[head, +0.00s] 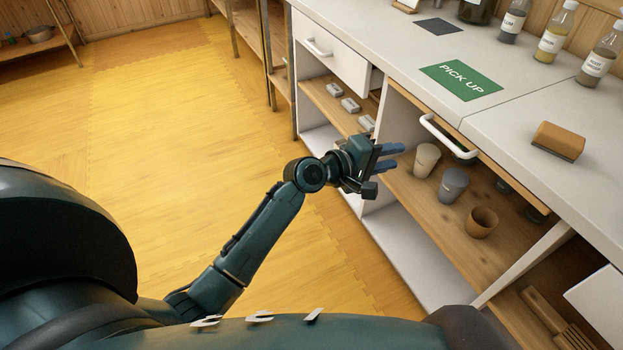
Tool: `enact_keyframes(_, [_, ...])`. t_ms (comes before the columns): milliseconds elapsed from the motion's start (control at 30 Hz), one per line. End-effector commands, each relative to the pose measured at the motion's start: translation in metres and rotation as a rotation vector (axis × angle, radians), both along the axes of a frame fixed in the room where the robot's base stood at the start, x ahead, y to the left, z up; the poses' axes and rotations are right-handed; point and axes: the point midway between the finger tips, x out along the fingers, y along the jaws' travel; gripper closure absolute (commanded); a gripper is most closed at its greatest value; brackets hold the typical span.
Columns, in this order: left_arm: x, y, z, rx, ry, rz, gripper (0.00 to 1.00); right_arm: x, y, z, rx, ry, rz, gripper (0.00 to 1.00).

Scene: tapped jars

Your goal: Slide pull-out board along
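The pull-out board (491,164) shows as a thin wooden front edge just under the white counter top, with a white bar handle (437,130) on its front. It looks pushed in or nearly so; how far it stands out is hard to tell. My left gripper (396,157) is in front of the cabinet, to the left of the handle and apart from it. Its two blue-grey fingers point right with a gap between them, and nothing is held. My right gripper is out of view.
Cups, including a brown one (481,221), stand on the wooden shelf below the board. A white drawer (331,52) is at the left. A green "PICK UP" mat (461,80), bottles and a brown block (558,140) are on the counter. The yellow floor (170,130) is clear.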

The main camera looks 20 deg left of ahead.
Motion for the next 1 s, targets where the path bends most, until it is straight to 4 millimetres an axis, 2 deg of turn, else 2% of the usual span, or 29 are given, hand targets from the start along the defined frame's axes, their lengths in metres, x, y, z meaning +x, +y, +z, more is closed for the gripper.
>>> enact_keyframes(467, [-0.077,0.060,-0.004,0.003,0.002,0.001,0.70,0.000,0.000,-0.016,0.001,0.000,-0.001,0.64])
enact_keyframes(600, [-0.097,0.076,0.005,0.003,0.002,0.001,0.70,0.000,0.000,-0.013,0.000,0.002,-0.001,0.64])
enact_keyframes(800, [-0.118,0.093,0.009,0.002,0.004,0.001,0.70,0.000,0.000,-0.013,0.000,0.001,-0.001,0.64])
enact_keyframes(1000, [-0.127,0.099,0.012,-0.001,0.002,0.001,0.70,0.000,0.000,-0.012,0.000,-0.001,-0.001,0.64])
